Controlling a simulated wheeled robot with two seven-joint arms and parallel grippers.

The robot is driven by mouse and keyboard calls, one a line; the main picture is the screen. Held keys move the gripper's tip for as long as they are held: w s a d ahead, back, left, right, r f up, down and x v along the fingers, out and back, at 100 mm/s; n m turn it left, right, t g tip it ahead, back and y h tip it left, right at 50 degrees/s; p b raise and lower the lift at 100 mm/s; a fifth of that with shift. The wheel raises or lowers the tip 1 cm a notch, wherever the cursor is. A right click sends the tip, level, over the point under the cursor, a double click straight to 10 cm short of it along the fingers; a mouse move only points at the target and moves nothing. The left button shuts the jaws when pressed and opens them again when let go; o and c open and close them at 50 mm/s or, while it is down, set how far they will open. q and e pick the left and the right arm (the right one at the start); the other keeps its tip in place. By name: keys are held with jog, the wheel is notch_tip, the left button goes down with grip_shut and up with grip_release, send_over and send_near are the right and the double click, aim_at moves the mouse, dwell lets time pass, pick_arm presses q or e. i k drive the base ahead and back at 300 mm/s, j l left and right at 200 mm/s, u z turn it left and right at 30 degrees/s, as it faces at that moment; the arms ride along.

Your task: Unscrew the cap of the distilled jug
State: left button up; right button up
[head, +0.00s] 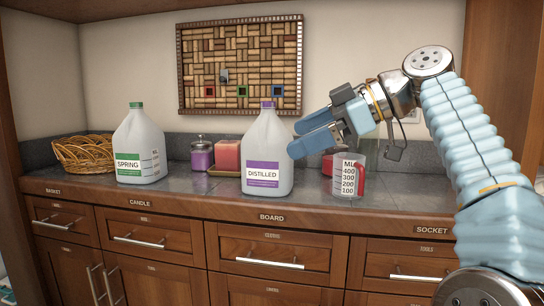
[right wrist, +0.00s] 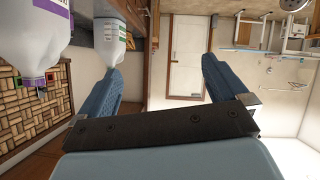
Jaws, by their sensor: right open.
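The distilled jug (head: 265,150) is a white jug with a purple label and purple cap (head: 267,104), standing upright on the counter. The cap is on its neck. My right gripper (head: 293,138) is open and empty, its blue fingers just right of the jug and lower than the cap, pointing left. In the right wrist view, which is upside down, the distilled jug (right wrist: 30,35) and its cap (right wrist: 32,84) are at the left, outside the spread fingers (right wrist: 160,68). Whether a finger touches the jug is unclear. My left gripper is not in view.
A spring jug (head: 139,148) with a green cap stands to the left. Candles (head: 227,155), a wicker basket (head: 84,154) and a measuring cup (head: 348,178) share the counter (head: 205,193). A cork board (head: 240,62) hangs behind. Bare counter lies between the jugs in front.

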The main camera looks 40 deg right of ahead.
aim_at(267, 168)
jog(key=i+l, duration=0.25)
jog(key=l, duration=0.15)
jog(key=i+l, duration=0.25)
jog(key=l, duration=0.2)
jog(key=i+l, duration=0.25)
jog(key=l, duration=0.15)
